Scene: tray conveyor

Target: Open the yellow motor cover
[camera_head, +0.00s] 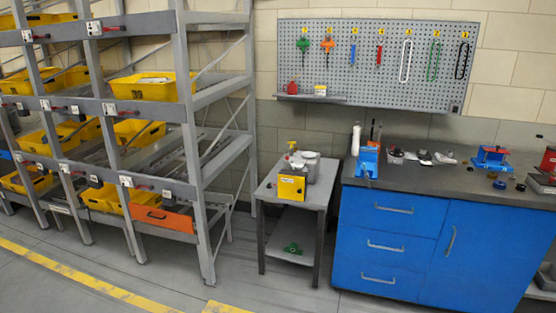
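The yellow motor cover (291,186) is a small square plate on the front of a grey machine (312,168). The machine stands on top of a small grey side table (322,194). The cover looks shut flat against the machine, with a small dark mark near its middle. Neither of my grippers shows in the head view, and no arm is near the cover.
A grey rack (196,150) with yellow bins (150,88) stands left of the table. A blue workbench (392,235) with tools stands close on the right. A pegboard (375,65) hangs behind. Floor in front is clear, with a yellow line (75,280).

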